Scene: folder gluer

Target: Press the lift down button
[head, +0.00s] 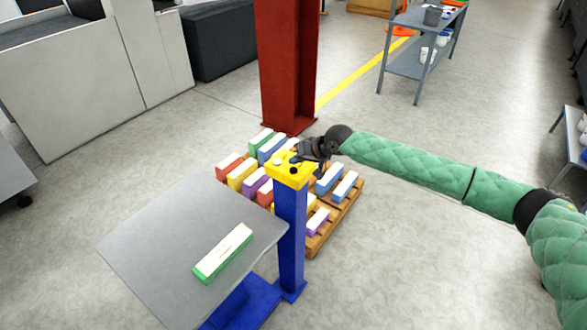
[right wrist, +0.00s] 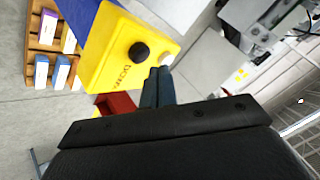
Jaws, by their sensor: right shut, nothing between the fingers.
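A yellow control box (head: 289,173) sits on top of a blue post (head: 290,235), beside a grey lift table (head: 185,245). The box has a black button (right wrist: 139,52) and a white button (right wrist: 167,60); I cannot tell from the marking which one is down. My right gripper (head: 303,155) comes in from the right, just above the box. In the right wrist view its closed, empty fingertips (right wrist: 158,73) lie close to the white button, with the black button just beside them. I cannot tell whether they touch the box. My left gripper is out of view.
A green-and-white carton (head: 222,253) lies on the lift table. A wooden pallet (head: 328,230) with several coloured cartons stands behind the post. A red column (head: 287,65) rises behind it. A grey shelf cart (head: 415,65) stands farther back.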

